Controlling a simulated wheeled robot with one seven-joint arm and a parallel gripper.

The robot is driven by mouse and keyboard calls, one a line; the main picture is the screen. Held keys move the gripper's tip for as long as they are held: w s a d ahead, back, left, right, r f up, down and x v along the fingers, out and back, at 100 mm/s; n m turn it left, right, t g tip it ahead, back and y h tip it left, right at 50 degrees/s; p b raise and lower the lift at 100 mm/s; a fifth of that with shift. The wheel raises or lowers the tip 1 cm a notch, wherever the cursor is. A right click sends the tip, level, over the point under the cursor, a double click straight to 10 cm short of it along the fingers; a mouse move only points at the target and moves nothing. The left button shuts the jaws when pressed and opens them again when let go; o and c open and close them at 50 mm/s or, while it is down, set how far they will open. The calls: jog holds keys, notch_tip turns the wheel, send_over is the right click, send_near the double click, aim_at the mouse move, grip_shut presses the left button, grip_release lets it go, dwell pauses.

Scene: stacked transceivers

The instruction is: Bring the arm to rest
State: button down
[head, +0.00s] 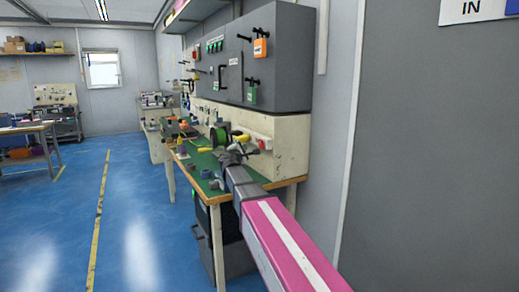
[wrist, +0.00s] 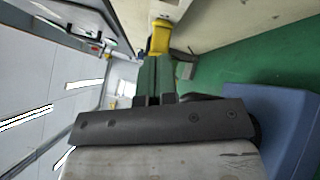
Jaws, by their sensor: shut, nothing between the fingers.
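My arm, pink and grey, reaches out over the green-topped workbench (head: 205,164) in the head view. My gripper (head: 228,157) is at its far end, over the bench and small in this view. In the wrist view my gripper (wrist: 156,60) has its fingers together, with no object between them. A yellow item (wrist: 160,38) shows just past the fingertips; I cannot tell whether they touch. Stacked transceivers cannot be made out clearly among the small items on the bench.
A green-and-black spool (head: 219,137) and small grey items stand on the bench near my gripper. A dark wall cabinet (head: 285,60) hangs above. A blue block (wrist: 275,125) is close on the right in the wrist view. Blue floor (head: 135,215) is clear to the left.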

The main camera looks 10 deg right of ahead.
jog(key=s+d+f+m+g+y, duration=0.1)
jog(key=s+d+f+m+g, duration=0.25)
jog(key=s+f, duration=0.4)
jog(key=s+d+f+m+g, duration=0.2)
jog(key=s+f+m+g, duration=0.2)
jog(key=f, duration=0.7)
jog(key=s+d+f+m+g+y, duration=0.1)
jog(key=s+d+f+m+g, duration=0.2)
jog(key=s+f, duration=0.45)
jog(key=s+a+f+m+g+y, duration=0.3)
jog(key=s+f, duration=0.4)
jog(key=s, duration=0.1)
jog(key=s+a+f+m+g+y, duration=0.3)
jog(key=s+f+m+y, duration=0.1)
jog(key=s+f, duration=0.3)
jog(key=shift+s+a+f, duration=0.15)
jog(key=shift+s+f, duration=0.1)
jog(key=shift+s, duration=1)
